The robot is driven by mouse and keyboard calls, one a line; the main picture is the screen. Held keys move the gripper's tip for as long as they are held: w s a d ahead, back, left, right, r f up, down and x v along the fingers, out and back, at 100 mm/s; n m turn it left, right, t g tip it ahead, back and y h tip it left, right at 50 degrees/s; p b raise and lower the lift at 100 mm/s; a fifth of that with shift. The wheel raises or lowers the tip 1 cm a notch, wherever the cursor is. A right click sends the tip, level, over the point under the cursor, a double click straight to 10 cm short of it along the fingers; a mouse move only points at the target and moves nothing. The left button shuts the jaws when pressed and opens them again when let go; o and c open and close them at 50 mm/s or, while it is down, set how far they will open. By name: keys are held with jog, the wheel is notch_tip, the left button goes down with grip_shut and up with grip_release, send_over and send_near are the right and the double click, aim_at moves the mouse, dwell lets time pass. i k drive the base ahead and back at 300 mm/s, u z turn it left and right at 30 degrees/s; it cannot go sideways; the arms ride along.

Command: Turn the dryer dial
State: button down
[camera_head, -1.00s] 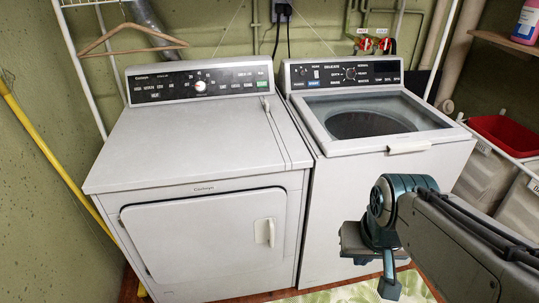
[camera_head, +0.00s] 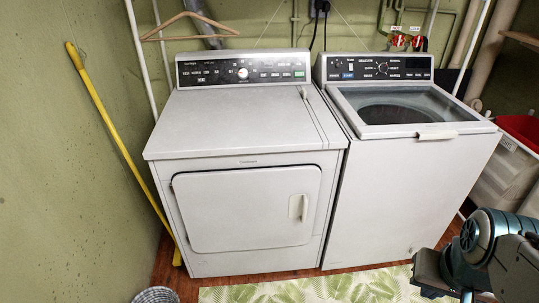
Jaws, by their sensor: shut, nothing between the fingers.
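The dryer (camera_head: 240,120) is the white machine on the left, with a closed front door (camera_head: 245,208). Its dial (camera_head: 242,73) is a small round white knob in the middle of the black control panel (camera_head: 215,72) at the back of the dryer top. My gripper (camera_head: 467,295) is at the bottom right, partly cut off by the picture's lower edge. It is shut and empty, low in front of the washer and far from the dial. The dial's pointer is too small to read.
A top-loading washer (camera_head: 390,180) stands close on the dryer's right. A yellow pole (camera_head: 110,130) leans on the left wall. A wooden hanger (camera_head: 190,27) hangs above the dryer. A leaf-patterned rug (camera_head: 300,290) and a basket (camera_head: 155,295) are in front. The dryer top is clear.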

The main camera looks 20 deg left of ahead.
aim_at(243, 73)
jog(key=k, duration=0.8)
jog(key=u, duration=0.65)
jog(key=i, duration=2.65)
jog(key=u, duration=0.65)
